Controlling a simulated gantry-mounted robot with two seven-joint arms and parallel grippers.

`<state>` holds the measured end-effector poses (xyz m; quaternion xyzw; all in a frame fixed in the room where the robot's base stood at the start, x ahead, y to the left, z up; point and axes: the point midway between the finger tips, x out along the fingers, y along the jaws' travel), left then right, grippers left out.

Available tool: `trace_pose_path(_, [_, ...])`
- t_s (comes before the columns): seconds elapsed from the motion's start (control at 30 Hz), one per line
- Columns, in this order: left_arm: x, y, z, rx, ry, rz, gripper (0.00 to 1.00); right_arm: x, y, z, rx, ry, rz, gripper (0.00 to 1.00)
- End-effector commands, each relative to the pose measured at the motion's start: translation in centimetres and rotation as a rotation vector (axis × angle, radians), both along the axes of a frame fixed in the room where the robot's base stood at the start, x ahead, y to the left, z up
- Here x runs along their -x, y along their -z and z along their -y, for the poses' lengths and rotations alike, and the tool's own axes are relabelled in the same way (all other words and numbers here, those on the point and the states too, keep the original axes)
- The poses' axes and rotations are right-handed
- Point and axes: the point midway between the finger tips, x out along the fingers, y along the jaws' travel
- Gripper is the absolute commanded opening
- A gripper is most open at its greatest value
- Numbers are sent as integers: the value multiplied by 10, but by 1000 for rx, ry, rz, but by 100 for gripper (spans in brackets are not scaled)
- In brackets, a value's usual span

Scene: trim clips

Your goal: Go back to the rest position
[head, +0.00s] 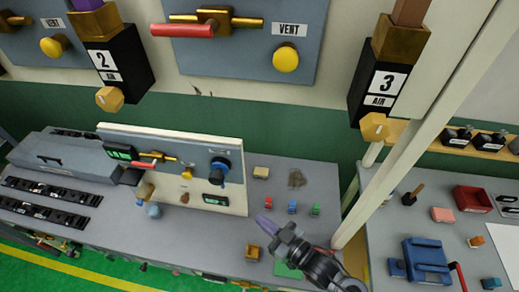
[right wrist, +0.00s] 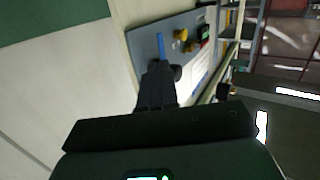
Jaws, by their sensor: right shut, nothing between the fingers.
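My right gripper (head: 284,233) is low in the middle of the head view, above the front part of the grey bench. Its fingers are together with nothing held; a purple piece (head: 264,225) shows just beyond them, and I cannot tell what it is. In the right wrist view, the dark closed fingers (right wrist: 158,80) point toward a grey panel (right wrist: 150,42) with a blue bar (right wrist: 161,46). My left gripper is not in view. Small red (head: 292,207), blue (head: 267,209) and green (head: 315,210) pieces lie on the bench behind the right gripper.
A panel board (head: 236,202) with a gauge, valve and displays stands on the bench (head: 110,231).

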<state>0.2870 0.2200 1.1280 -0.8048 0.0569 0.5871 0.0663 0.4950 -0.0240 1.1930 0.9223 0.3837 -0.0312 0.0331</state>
Motion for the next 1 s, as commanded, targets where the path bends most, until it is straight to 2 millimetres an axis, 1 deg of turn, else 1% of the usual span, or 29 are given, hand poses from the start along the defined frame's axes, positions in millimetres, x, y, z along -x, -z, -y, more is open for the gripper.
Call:
trace_pose_path(0.1, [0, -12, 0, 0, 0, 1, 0, 19, 11, -1, -11, 5, -58, 0])
trace_pose_path(0.13, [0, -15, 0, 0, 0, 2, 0, 24, 12, -1, -19, 11, -71, 0])
trace_pose_path(0.17, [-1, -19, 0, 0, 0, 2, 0, 30, 12, 0, -28, 16, -84, 0])
trace_pose_path(0.27, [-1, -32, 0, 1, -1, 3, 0, 49, 1, 8, -56, 65, -123, 0])
trace_pose_path(0.37, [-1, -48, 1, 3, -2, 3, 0, 66, -7, 33, -18, 182, -220, 0])
trace_pose_path(0.47, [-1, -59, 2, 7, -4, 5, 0, 81, -7, 67, 71, 308, -342, 0])
trace_pose_path(0.5, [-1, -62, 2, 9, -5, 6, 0, 89, -6, 81, 108, 356, -395, 0])
trace_pose_path(0.57, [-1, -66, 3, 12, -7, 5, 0, 101, -7, 103, 169, 423, -478, 0])
trace_pose_path(0.6, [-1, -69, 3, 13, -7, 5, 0, 111, -7, 117, 208, 464, -537, 0])
trace_pose_path(0.7, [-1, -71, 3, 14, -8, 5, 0, 135, -9, 149, 300, 545, -678, 0])
trace_pose_path(0.8, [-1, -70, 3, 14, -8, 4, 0, 155, -12, 171, 372, 595, -797, 0])
trace_pose_path(0.83, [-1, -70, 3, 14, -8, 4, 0, 161, -13, 176, 391, 604, -829, 0])
trace_pose_path(0.9, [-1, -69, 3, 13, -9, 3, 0, 174, -14, 185, 432, 616, -897, 0])
trace_pose_path(1.0, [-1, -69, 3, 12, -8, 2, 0, 190, -12, 191, 479, 615, -979, 0])
